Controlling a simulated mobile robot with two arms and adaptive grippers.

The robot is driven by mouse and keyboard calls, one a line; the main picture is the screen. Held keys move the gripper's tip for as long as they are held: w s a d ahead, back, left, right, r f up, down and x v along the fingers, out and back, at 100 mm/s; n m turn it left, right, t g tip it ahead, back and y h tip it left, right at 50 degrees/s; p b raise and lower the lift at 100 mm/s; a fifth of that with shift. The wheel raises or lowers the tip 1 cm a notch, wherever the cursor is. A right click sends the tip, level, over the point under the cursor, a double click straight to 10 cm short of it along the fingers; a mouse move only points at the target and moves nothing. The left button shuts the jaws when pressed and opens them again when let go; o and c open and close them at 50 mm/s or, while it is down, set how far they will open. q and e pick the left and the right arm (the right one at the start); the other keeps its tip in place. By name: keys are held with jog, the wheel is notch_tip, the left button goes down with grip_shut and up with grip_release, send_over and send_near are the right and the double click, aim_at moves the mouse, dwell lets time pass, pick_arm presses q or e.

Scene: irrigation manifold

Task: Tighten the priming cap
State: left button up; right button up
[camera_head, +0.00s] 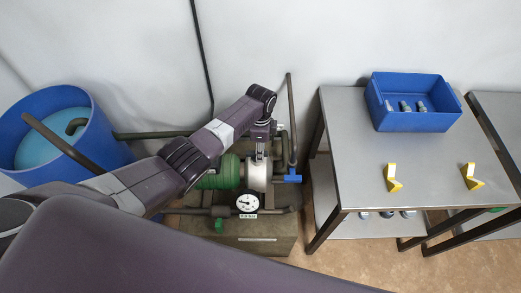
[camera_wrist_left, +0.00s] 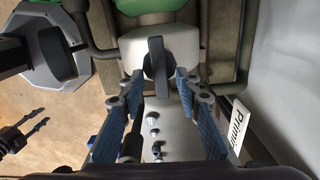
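The priming cap (camera_wrist_left: 157,62) shows in the left wrist view as a dark upright bar on the white pump housing (camera_wrist_left: 187,43). A partly hidden "Priming" label (camera_wrist_left: 238,127) is to its right. My left gripper (camera_wrist_left: 160,84) is open, its two blue-padded fingers on either side of the bar's lower end with gaps showing. I cannot tell if either finger touches it. In the head view my left gripper (camera_head: 262,152) is over the white pump housing (camera_head: 258,177) and hides the cap. What appears to be my right gripper (camera_wrist_left: 36,130) is at the wrist view's left edge, prongs apart and empty.
A pressure gauge (camera_head: 247,203), a blue valve handle (camera_head: 288,179) and pipes (camera_head: 291,120) crowd the pump. A blue water barrel (camera_head: 95,115) stands left. A table (camera_head: 345,130) with a blue bin (camera_head: 415,122) and yellow brackets (camera_head: 391,178) stands right.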

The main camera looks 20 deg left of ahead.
pick_arm(q)
jog(key=shift+r, duration=0.15)
notch_tip(320, 180, up, 12)
dwell(0.5)
dwell(0.3)
